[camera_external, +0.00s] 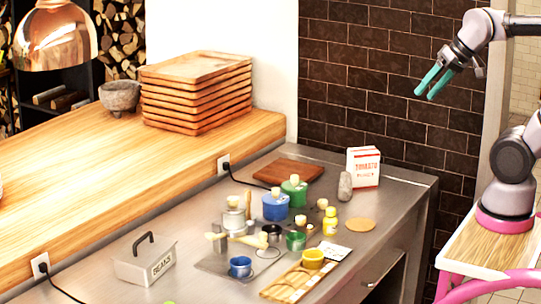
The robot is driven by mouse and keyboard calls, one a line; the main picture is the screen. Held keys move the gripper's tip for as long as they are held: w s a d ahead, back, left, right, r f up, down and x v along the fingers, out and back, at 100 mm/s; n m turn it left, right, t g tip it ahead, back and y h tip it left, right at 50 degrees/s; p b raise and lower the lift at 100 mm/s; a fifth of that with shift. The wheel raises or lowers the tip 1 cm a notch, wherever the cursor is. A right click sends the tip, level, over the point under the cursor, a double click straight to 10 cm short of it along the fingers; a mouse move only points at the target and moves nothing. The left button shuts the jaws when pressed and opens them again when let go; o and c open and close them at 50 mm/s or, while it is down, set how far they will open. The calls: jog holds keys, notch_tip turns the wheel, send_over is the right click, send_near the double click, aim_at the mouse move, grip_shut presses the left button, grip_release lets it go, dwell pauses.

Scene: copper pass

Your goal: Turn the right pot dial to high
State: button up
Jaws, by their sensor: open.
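My gripper (427,94) has two teal fingers, apart and empty. It is held high at the upper right, in front of the dark brick wall and well above the steel counter (350,222). Several small pots stand in a cluster on the counter, among them a green pot (294,191), a blue pot (275,208) and a pale grey pot (234,218), each with a light knob on top. The green one is furthest right of these three. I cannot make out a dial or its setting at this size. My gripper touches none of them.
A white and red carton (363,167) and a grey stone (345,186) stand right of the pots. A wooden board (287,172) lies behind. Small cups and a yellow bottle (330,221) crowd the front.

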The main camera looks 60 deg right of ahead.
jog(key=shift+s, duration=0.1)
jog(key=n+g+h, duration=0.4)
jog(key=n+h, duration=0.1)
jog(key=n, duration=2.6)
send_over(322, 201)
jog(key=s+a, duration=0.3)
notch_tip(322, 201, down, 27)
jog(key=x, duration=1)
jog(key=shift+f, duration=0.25)
grip_shut()
